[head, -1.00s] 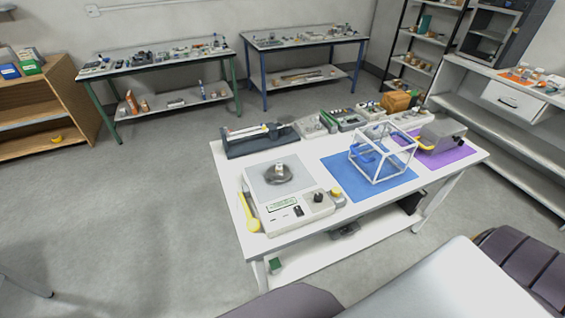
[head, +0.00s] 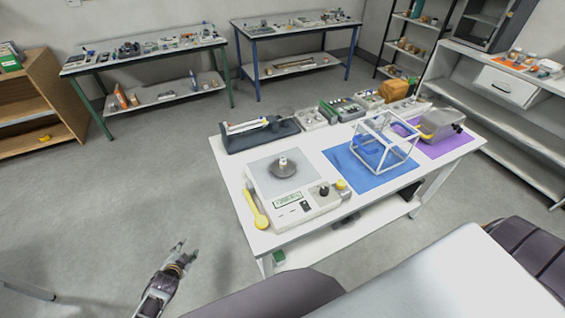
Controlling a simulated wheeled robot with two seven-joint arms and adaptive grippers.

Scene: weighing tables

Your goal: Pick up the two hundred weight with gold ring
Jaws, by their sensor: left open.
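A dark grey round weight-like piece with a pale top (head: 284,166) sits on the pan of the white scale (head: 318,204) on the near table. A small dark piece (head: 323,189) and a yellow one (head: 341,184) are at the scale's right front corner. No gold ring can be made out on any of them, so I cannot tell which is the two hundred weight. My left gripper (head: 187,249) is open and empty, over the floor left of the table and apart from it. My right gripper is not in view.
A white wire-frame cube (head: 384,143) stands on a blue mat (head: 350,179). A grey device (head: 441,124) is on a purple mat (head: 463,148). Small trays (head: 310,117) and a dark rack (head: 258,137) line the back edge. A yellow tool (head: 255,208) lies left of the scale.

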